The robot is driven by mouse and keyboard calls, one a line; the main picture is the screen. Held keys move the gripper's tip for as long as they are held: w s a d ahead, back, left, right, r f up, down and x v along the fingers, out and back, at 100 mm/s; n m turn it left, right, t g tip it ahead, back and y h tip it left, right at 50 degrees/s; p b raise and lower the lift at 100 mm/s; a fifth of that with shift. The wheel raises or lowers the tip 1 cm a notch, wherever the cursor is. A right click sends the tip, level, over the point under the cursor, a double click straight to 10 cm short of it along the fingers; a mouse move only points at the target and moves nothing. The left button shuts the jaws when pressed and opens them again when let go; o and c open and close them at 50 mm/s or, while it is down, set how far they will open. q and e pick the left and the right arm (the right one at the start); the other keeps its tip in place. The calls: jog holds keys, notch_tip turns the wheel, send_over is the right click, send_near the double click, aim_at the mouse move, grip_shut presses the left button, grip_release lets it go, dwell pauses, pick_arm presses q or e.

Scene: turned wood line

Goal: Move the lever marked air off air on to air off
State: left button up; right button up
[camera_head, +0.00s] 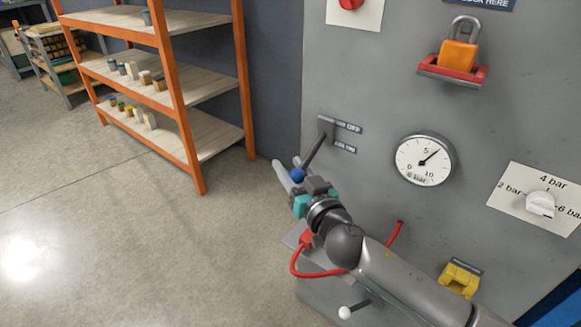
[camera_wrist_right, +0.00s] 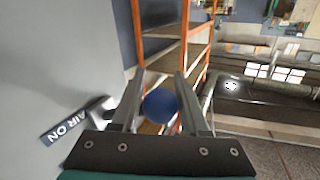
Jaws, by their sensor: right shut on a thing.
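The air lever (camera_head: 315,148) is a dark rod with a blue ball knob (camera_head: 297,174). It comes out of a bracket on the grey panel and slants down and to the left. The "AIR OFF" label (camera_head: 349,127) is beside the pivot and the "AIR ON" label (camera_head: 344,147) is below it. My right gripper (camera_head: 288,169) is at the lever's end, its fingers on either side of the knob. In the right wrist view the blue knob (camera_wrist_right: 160,106) sits between the two fingers, and part of the "AIR ON" label (camera_wrist_right: 65,128) shows. My left gripper is not in view.
The panel also bears a pressure gauge (camera_head: 424,160), a white selector knob (camera_head: 540,204), an orange padlock (camera_head: 458,52) and a yellow part (camera_head: 459,279). A red hose (camera_head: 303,273) loops under my right arm. An orange-framed shelf (camera_head: 178,90) stands left; the floor before it is clear.

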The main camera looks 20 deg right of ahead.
grip_shut()
jog(key=shift+a+r, duration=0.1)
jog(key=shift+r, duration=0.1)
dwell(0.7)
